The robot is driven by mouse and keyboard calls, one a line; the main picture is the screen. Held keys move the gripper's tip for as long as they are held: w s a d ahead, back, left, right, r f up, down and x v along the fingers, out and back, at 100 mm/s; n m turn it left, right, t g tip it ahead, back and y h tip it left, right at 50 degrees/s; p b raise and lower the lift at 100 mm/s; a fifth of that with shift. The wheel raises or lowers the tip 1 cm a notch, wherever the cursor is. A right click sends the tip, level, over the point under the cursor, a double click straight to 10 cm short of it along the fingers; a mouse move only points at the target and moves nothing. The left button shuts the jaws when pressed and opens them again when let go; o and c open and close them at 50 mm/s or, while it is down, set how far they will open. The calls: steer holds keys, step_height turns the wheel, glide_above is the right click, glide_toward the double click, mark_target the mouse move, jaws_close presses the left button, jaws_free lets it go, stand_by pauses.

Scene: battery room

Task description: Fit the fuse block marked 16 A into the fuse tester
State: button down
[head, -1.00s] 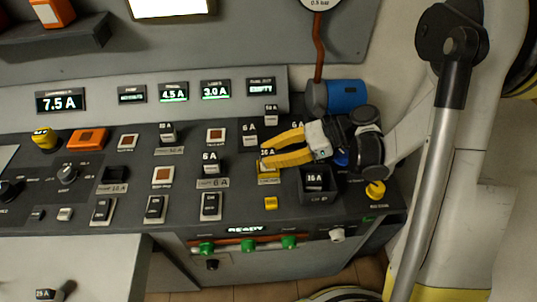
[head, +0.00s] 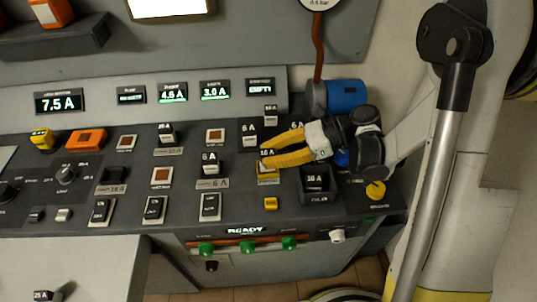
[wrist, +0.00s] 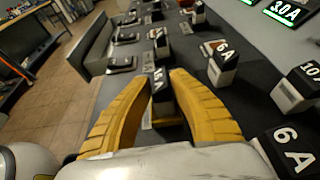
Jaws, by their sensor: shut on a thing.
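My gripper (head: 266,151) has two yellow fingers reaching left over the console. It is shut on a fuse block marked 16 A (head: 267,154). In the wrist view, the block (wrist: 159,92) stands between the fingertips (wrist: 160,100). The block is upright, at a yellow-framed slot (head: 268,179) with a label too small to read. I cannot tell whether it is seated in this slot or just above it. The small display (head: 260,87) at the right end of the row appears to read EMPTY.
Another 16 A block (head: 314,179) lies in a dark bin (head: 318,197) right of the slot. Upright 6 A blocks stand close by at left (head: 210,163) and behind (head: 249,137). A 10 A block (wrist: 295,90) shows in the wrist view. A yellow button (head: 271,204) is in front.

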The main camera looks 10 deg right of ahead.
steer(key=shift+f+b, duration=0.6)
steer(key=c, duration=1.6)
jaws_free()
steer(key=shift+r, duration=0.1)
steer(key=shift+p+v, duration=1.25)
steer(key=shift+v, duration=4.25)
